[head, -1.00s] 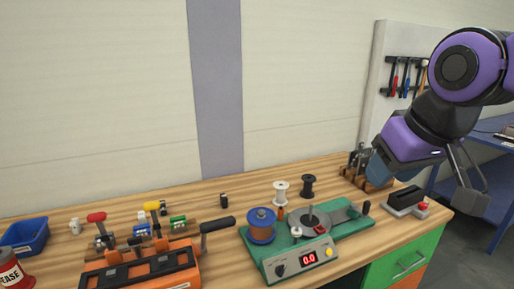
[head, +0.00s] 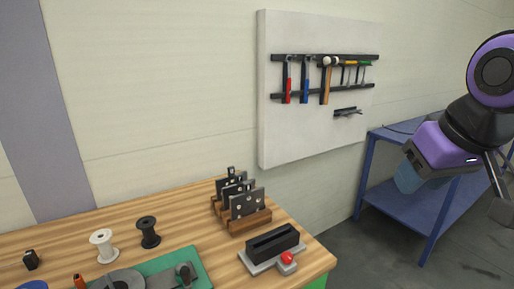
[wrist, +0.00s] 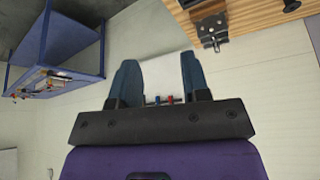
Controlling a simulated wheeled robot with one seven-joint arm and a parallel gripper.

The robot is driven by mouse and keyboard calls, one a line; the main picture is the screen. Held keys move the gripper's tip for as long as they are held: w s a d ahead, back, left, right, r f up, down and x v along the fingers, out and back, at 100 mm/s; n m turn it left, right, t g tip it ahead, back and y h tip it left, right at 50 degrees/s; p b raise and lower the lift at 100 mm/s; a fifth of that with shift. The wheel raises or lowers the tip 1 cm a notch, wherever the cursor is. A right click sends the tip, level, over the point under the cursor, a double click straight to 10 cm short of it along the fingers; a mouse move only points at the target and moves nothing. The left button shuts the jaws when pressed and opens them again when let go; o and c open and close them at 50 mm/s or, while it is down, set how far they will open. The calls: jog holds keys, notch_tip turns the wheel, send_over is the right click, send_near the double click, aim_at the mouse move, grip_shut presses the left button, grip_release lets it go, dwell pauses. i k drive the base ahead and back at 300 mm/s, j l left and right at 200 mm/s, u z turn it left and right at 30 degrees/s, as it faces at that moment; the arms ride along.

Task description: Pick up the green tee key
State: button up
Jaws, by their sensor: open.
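A small tool with a green top, which looks like the green tee key (head: 366,72), hangs at the right end of the rack on the white wall panel. A similar tool with a yellow top (head: 349,72) hangs just left of it. My gripper is open and empty, at the right edge of the head view, well apart from the rack. In the wrist view my gripper (wrist: 162,72) has its two blue fingers spread, with the white panel (wrist: 166,70) showing far off between them. The green tee key cannot be made out there.
Left of it on the rack hang a red-handled hammer (head: 287,82), a blue-handled hammer (head: 305,82) and a mallet (head: 326,82). A wooden bench (head: 180,235) stands at lower left. A blue shelf table (head: 405,205) stands at right, with open floor before it.

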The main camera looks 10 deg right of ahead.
aim_at(362, 82)
jog(key=i+l, duration=0.15)
jog(key=l, duration=0.3)
jog(key=i+l+z, duration=0.1)
jog(key=l, duration=0.3)
jog(key=i+l+z, duration=0.1)
jog(key=l, duration=0.3)
jog(key=i+l, duration=0.3)
jog(key=i+l+z, duration=0.1)
jog(key=l, duration=0.4)
jog(key=i+l, duration=0.1)
jog(key=i, duration=0.45)
jog(key=i+j, duration=0.15)
jog(key=i, duration=0.25)
jog(key=i+j+z, duration=0.15)
jog(key=i, duration=0.3)
jog(key=i+j, duration=0.15)
jog(key=i, duration=0.25)
